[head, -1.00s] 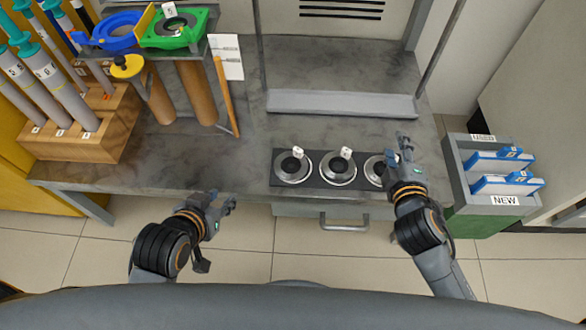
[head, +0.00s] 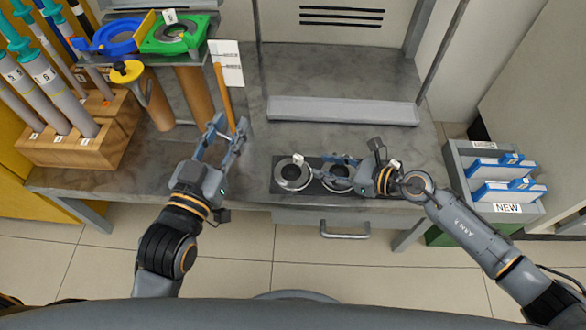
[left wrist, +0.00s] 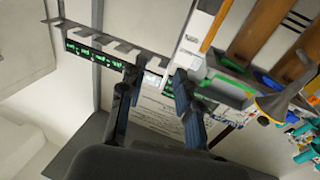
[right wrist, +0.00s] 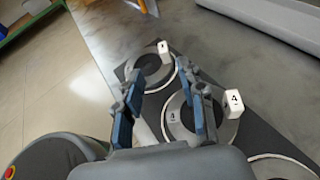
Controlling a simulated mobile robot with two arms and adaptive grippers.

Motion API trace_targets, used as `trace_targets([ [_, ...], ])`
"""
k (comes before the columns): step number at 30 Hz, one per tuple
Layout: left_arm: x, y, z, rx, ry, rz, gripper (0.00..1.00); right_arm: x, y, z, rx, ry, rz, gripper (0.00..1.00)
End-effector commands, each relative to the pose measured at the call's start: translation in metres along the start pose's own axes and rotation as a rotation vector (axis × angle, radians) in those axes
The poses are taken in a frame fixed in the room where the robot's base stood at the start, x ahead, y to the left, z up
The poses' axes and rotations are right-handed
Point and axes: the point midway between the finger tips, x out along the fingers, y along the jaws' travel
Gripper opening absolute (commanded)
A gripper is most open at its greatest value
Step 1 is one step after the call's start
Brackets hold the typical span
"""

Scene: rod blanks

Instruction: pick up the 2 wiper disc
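Silver discs with dark centres and white tags stand in a row on a black mat on the bench. The left disc (head: 293,174) is clear; it also shows in the right wrist view (right wrist: 153,69), its tag too small to read surely. The middle disc (right wrist: 180,120) bears a 4 on its tag. The third disc (right wrist: 280,167) is cut off there and mostly hidden by my right gripper in the head view. My right gripper (head: 334,170) is open and empty, low over the middle disc, fingers pointing at the left disc. My left gripper (head: 229,127) is open and empty above the bench.
Left of the mat are a wooden block (head: 75,145) with several tubes and a shelf with blue (head: 110,35) and green (head: 172,35) holders. A grey bar (head: 342,110) lies behind the discs. A bin (head: 490,175) labelled NEW stands right. Bench between block and mat is mostly clear.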

Motion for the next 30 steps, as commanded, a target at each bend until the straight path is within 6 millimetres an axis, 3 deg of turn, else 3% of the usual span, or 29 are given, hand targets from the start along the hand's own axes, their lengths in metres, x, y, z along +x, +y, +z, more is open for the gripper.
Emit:
trace_targets([
  [3, 0.001, 0.002, -0.011, -0.002, 0.072, 0.004, 0.33, 0.022, 0.000, 0.000, 0.003, -0.003, 0.000, 0.40],
  [6, 0.001, 0.003, -0.019, -0.003, 0.115, 0.006, 0.33, 0.032, 0.000, 0.000, 0.002, -0.002, 0.000, 0.40],
  [13, -0.001, 0.005, -0.033, -0.005, 0.195, 0.011, 0.33, 0.044, -0.002, -0.001, 0.004, -0.003, -0.001, 0.40],
  [24, -0.020, 0.012, -0.088, -0.018, 0.532, 0.027, 0.33, 0.082, -0.006, -0.002, 0.003, -0.004, 0.000, 0.40],
  [30, -0.025, 0.013, -0.098, -0.020, 0.585, 0.029, 0.33, 0.088, -0.006, -0.001, 0.003, -0.002, -0.001, 0.40],
])
